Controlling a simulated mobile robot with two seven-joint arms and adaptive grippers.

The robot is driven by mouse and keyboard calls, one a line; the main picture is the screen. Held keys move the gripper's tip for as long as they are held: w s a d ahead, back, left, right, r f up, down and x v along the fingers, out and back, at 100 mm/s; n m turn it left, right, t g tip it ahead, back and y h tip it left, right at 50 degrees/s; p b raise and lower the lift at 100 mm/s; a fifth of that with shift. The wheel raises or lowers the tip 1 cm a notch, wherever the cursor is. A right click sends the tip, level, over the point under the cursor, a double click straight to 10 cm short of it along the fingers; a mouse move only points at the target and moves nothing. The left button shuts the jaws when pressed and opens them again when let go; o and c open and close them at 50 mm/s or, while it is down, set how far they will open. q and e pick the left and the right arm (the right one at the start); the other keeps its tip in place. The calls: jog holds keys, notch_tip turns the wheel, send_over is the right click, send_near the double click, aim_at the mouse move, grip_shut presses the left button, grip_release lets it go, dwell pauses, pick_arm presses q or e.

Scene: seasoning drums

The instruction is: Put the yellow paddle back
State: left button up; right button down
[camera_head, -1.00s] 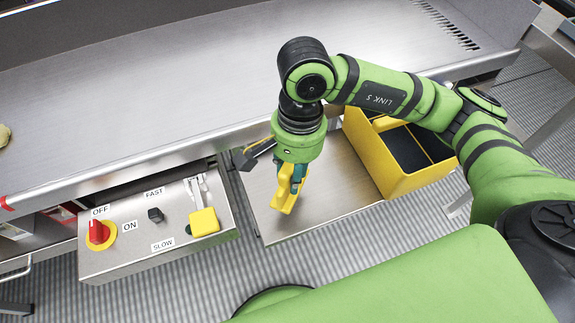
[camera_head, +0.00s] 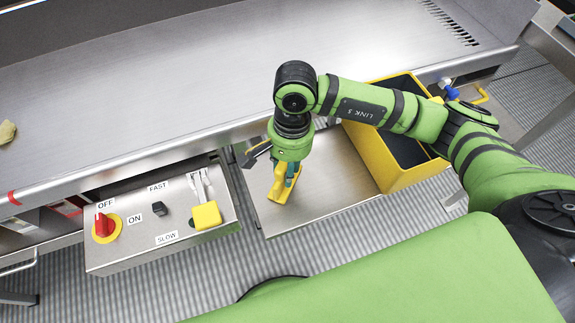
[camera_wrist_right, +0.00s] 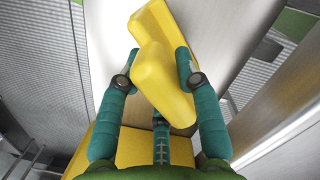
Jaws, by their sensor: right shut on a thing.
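The yellow paddle (camera_head: 279,187) is in my right gripper (camera_head: 291,174), over the steel shelf below the counter. In the right wrist view, the gripper's teal fingers (camera_wrist_right: 158,84) are shut on either side of the paddle's thick yellow part (camera_wrist_right: 160,88). More yellow (camera_wrist_right: 152,22) shows beyond the fingertips. I cannot tell whether the paddle touches the shelf. An open yellow bin (camera_head: 405,178) with a dark inside stands to the right of the gripper, partly hidden by my right arm. My left gripper is not in view.
A control box (camera_head: 165,250) with a red knob (camera_head: 104,225), a black switch (camera_head: 159,209) and a yellow block (camera_head: 206,215) stands left of the shelf (camera_head: 325,195). The steel counter (camera_head: 190,90) behind is mostly clear. A blue-handled item (camera_head: 449,91) lies beyond the bin.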

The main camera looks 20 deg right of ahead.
jog(key=c, duration=0.9)
grip_release()
jog(key=shift+r+p, duration=0.3)
jog(key=r+b, duration=0.1)
jog(key=r, duration=0.2)
jog(key=r+b, duration=0.1)
jog(key=r, duration=0.3)
jog(key=w+d+r+b, duration=0.1)
jog(key=r, duration=0.2)
jog(key=shift+r, duration=0.8)
jog(key=shift+f, duration=0.1)
